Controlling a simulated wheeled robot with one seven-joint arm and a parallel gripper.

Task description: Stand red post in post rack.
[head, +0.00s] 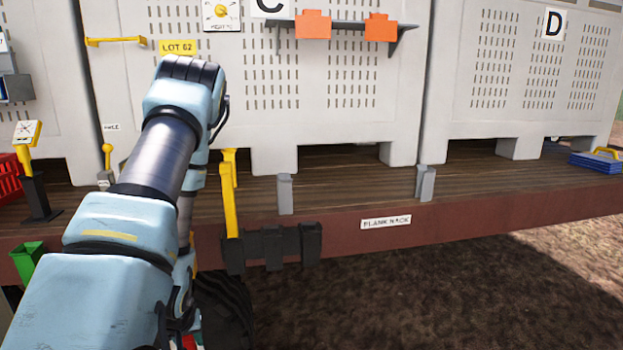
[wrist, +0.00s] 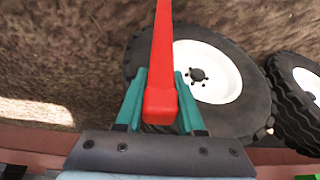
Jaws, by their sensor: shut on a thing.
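My gripper (wrist: 160,73) is shut on the red post (wrist: 163,40), with one teal finger on each side of it. The post's blunt end lies near the palm and its other end runs out of the top of the wrist view. In the head view my arm hides most of the gripper, and only a bit of red (head: 188,342) shows at the bottom edge. A row of black sockets (head: 272,248), seemingly the post rack, hangs on the deck's front edge. A yellow post (head: 230,200) stands upright in its left socket. The middle and right sockets look empty.
A wheel (wrist: 205,75) lies behind the post in the wrist view, with another at right. Grey stakes (head: 285,193) stand on the wooden deck (head: 340,190) before pale bins. A green bin (head: 27,262) hangs at left. Bare ground (head: 440,290) lies open at front right.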

